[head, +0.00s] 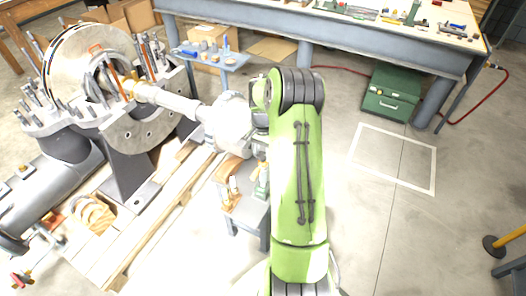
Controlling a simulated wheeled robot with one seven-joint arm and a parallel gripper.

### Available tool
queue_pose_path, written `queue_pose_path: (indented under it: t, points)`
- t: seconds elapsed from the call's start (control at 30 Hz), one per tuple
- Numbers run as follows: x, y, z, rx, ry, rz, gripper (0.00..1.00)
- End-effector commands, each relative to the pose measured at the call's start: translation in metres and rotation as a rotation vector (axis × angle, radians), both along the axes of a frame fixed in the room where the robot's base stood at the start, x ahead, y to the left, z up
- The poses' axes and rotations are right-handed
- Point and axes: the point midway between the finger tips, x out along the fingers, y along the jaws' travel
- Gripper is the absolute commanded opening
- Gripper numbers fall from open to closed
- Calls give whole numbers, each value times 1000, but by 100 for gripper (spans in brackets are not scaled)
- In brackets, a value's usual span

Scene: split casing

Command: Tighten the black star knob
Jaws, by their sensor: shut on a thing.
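My green arm stands in the middle of the head view and bends over at its top. Its far end drops behind the upper arm, so my gripper and its fingertips are hidden. I cannot make out the black star knob; it may be behind my arm. The split casing (133,134) stands on the left, with its upright round flange, several studs and a grey shaft (180,105) pointing right. A pale rounded part (229,122) at the shaft's right end sits close beside my arm.
A small low stand (243,208) with items on it is left of my arm. A wooden pallet (150,226) lies under the casing. A workbench (385,47) and green toolbox (391,94) stand behind. The floor around the white-marked square (429,192) is clear.

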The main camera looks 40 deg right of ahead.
Motion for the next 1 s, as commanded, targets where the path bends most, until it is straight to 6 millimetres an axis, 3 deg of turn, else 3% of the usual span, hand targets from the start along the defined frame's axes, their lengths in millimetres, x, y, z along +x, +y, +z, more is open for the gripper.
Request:
queue_pose_path:
  t: [0.6,1.0]
  points:
    - [1,0,1,-1,-2,-529,12]
    - [1,0,1,-1,-2,-686,12]
